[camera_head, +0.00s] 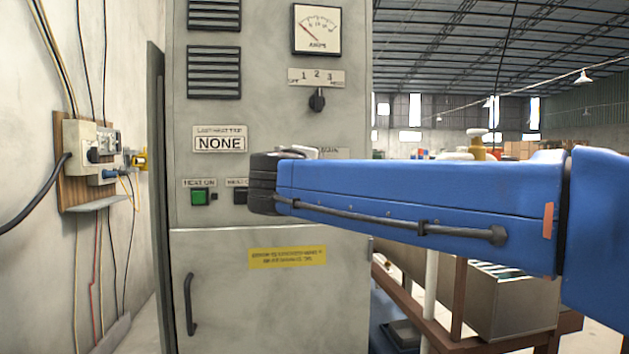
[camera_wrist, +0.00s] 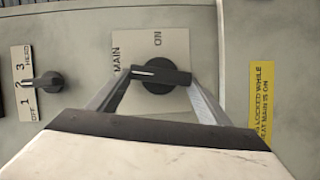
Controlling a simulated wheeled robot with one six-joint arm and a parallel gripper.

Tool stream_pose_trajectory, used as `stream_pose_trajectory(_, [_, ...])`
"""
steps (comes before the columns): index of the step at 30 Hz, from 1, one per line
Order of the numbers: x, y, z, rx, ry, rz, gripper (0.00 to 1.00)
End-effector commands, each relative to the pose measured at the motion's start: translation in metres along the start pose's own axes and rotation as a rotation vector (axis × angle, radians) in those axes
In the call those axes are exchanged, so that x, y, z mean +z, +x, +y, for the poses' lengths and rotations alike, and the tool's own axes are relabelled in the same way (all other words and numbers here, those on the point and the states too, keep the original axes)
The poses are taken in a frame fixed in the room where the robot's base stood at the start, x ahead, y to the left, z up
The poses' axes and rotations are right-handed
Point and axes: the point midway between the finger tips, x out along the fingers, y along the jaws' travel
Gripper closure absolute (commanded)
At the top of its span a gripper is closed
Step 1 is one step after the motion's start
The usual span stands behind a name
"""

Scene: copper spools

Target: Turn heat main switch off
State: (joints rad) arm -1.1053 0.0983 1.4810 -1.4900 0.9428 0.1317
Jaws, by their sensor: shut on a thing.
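The heat main switch is a black knob (camera_wrist: 160,75) on a pale plate (camera_wrist: 178,42) reading MAIN and ON. Its white mark points left in the wrist view, toward the MAIN side, not at the word ON. The plate's other end is hidden. My gripper (camera_wrist: 155,86) is shut on the knob, one finger on each side. In the camera_head view my blue arm crosses in front of the cabinet and hides the knob and fingertips; only a piece of my white gripper (camera_head: 300,152) shows.
The grey cabinet (camera_head: 200,250) carries a smaller selector knob (camera_head: 317,99), a green HEAT ON button (camera_head: 199,197) and a dark button (camera_head: 240,197). Its lower door has a handle (camera_head: 190,304) and a yellow label (camera_head: 288,257). A wired board (camera_head: 76,190) hangs on the left wall.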

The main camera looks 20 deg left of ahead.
Motion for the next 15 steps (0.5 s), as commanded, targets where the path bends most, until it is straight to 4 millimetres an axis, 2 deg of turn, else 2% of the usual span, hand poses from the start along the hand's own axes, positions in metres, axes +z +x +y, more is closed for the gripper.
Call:
stream_pose_trajectory(6, [0.0,-0.0001,-0.0033,0.044,-0.11,0.0,0.51])
stream_pose_trajectory(15, [0.0003,0.0001,-0.0046,0.072,-0.18,0.0,0.51])
